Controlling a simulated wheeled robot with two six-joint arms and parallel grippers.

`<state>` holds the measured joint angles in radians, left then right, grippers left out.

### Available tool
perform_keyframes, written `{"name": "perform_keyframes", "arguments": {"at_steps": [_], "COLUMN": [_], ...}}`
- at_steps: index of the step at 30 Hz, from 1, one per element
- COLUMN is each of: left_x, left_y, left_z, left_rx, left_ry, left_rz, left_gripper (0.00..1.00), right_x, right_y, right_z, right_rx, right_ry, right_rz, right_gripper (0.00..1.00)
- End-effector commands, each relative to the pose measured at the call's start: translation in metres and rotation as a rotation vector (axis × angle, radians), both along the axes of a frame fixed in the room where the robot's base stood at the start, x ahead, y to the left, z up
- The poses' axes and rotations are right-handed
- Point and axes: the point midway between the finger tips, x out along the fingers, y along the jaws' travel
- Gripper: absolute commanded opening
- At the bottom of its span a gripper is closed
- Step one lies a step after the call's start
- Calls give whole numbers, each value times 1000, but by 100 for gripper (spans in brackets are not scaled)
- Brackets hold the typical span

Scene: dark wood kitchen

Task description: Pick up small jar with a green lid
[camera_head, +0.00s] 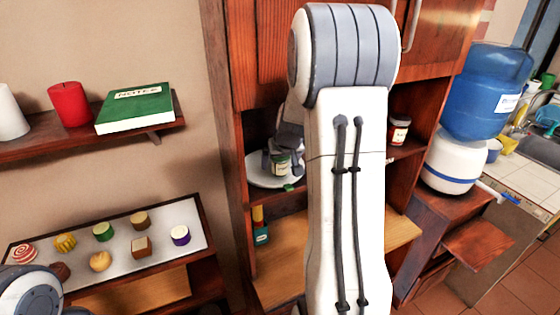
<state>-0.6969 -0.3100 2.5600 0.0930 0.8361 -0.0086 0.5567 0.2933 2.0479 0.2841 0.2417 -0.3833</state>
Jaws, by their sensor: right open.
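A small jar (281,166) with a pale label and some green on it stands on a white plate (262,181) in the cabinet's shelf opening. My right gripper (279,158) is open at the jar, with its fingers around the jar's upper part. The fingers cover the top, so the lid's colour is hard to tell. My right arm hides the middle of the cabinet. My left arm shows only as a link at the lower left corner; its gripper is out of view.
Another jar (398,130) with a pale lid stands on the shelf at right. A bottle (260,226) with a yellow top stands below the plate. A tray (197,226) of small cakes is at left. The wooden cabinet side (228,130) borders the opening.

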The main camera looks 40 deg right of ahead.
Motion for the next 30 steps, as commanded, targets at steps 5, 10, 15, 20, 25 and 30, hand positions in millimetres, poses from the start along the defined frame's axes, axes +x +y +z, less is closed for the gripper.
{"name": "perform_keyframes", "arguments": {"at_steps": [5,10,15,20,25,30], "left_x": [0,0,0,0,0,0], "left_y": [0,0,0,0,0,0], "left_z": [0,0,0,1,5,11], "left_rx": [0,0,0,0,0,0], "left_ry": [0,0,0,0,0,0], "left_rz": [0,0,0,0,0,1], "left_gripper": [0,0,0,0,0,0], "right_x": [-1,-1,-1,0,0,1], "right_y": [-1,-1,-1,-1,0,1], "right_z": [0,0,1,2,7,15], "right_rx": [1,0,-1,-1,0,0], "right_ry": [0,0,-2,-2,-2,-2], "right_rz": [-2,-2,-2,-2,-1,1], "right_gripper": [67,2,0,0,0,0]}}
